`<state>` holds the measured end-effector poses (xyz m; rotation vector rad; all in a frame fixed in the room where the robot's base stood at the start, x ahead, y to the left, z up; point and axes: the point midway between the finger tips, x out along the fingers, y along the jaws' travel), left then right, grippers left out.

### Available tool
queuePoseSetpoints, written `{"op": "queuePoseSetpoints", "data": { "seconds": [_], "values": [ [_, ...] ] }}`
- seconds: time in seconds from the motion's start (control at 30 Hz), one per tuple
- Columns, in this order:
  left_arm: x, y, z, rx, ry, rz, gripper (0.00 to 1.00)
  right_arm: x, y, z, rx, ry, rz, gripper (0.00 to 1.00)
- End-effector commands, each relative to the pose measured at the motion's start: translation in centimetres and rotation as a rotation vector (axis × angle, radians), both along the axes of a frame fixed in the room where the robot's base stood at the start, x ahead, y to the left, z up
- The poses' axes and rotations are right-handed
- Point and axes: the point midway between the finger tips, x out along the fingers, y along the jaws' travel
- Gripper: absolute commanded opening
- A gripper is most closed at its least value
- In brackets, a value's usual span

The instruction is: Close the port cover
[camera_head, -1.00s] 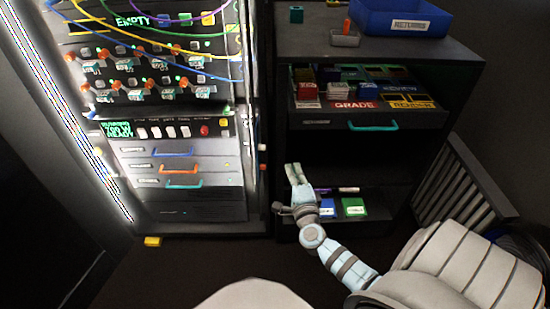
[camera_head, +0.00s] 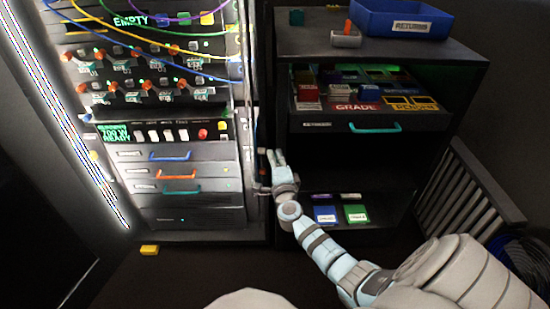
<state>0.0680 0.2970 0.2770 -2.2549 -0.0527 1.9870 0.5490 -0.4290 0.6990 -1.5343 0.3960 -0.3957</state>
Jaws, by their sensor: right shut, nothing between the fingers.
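My right gripper (camera_head: 275,157) is shut and empty, its fingers pointing up beside the right edge of the lit equipment rack (camera_head: 205,213). It is in front of the gap between the rack and the dark shelf unit. I cannot tell whether the fingers touch anything. My left gripper is not in view.
The rack has drawers with a blue handle (camera_head: 171,156) and an orange handle (camera_head: 180,176), and cables above. The shelf unit (camera_head: 470,65) carries a blue bin (camera_head: 370,18) and a drawer with a teal handle (camera_head: 376,128). A yellow block (camera_head: 149,250) lies on the floor.

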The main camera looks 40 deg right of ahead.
Motion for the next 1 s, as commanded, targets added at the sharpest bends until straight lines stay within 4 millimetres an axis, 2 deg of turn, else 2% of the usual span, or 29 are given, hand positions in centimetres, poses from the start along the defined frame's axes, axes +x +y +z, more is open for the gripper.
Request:
{"op": "queuePoseSetpoints", "data": {
  "seconds": [1.0],
  "values": [
    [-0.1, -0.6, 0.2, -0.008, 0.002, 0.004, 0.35, -0.2, 1.0, 0.0, 0.002, 0.0, -0.18, 0.0]
  ]
}}
